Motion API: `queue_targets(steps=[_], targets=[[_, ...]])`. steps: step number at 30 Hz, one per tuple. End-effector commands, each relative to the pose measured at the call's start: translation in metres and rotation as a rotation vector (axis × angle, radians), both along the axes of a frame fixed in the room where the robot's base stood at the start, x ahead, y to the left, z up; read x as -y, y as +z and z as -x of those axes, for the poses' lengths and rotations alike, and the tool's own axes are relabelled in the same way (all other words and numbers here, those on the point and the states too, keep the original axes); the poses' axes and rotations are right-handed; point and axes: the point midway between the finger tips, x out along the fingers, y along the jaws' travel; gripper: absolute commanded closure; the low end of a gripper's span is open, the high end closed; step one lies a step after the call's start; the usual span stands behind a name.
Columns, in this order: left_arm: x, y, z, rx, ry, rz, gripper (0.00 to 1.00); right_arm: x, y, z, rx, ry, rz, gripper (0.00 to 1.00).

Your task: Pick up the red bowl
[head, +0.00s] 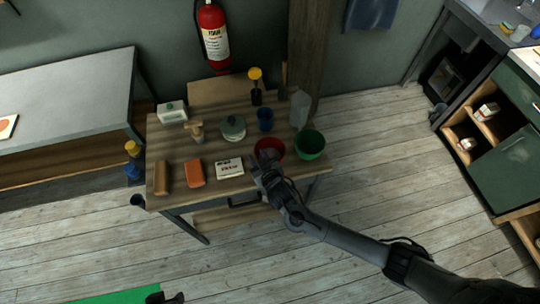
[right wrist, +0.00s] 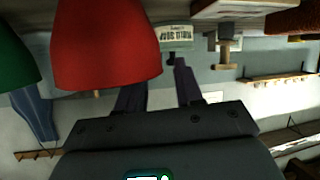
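The red bowl (head: 268,142) stands near the front right of the wooden table (head: 222,200), beside the green bowl (head: 310,144). My right gripper (head: 266,158) is at the near left rim of the red bowl and covers part of it. In the right wrist view the red bowl (right wrist: 105,45) is large and upside down. The right gripper's two fingers (right wrist: 160,85) are apart; the left finger's tip is hidden behind the bowl's wall, the other is outside it. Contact cannot be told. A dark part of my left gripper (head: 165,298) shows at the bottom edge.
A white lettered box (head: 230,168) lies just left of the right gripper. A blue cup (head: 265,119), a lidded pot (head: 232,128), a clear bottle (head: 299,108) and orange and brown blocks (head: 195,173) share the table.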

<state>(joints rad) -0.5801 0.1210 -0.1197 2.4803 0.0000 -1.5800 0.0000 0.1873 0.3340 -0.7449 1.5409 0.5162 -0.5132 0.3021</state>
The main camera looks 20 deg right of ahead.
Motion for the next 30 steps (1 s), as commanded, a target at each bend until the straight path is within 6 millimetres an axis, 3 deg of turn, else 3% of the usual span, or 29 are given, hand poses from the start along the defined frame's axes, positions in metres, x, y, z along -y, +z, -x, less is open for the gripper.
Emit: queue_targets(steps=[2, 9, 30], targets=[[0.0010, 0.0001, 0.0000, -0.001, 0.003, 0.004, 0.57, 0.0000, 0.0001, 0.0002, 0.000, 0.000, 0.000, 0.64], [0.0020, 0.0003, -0.0001, 0.000, 0.005, 0.008, 0.57, 0.0000, 0.0001, 0.0004, 0.000, 0.000, 0.000, 0.99], [-0.0012, -0.0003, 0.0002, 0.000, -0.004, -0.006, 0.57, 0.0001, -0.0005, 0.0009, -0.001, 0.000, 0.000, 1.00]])
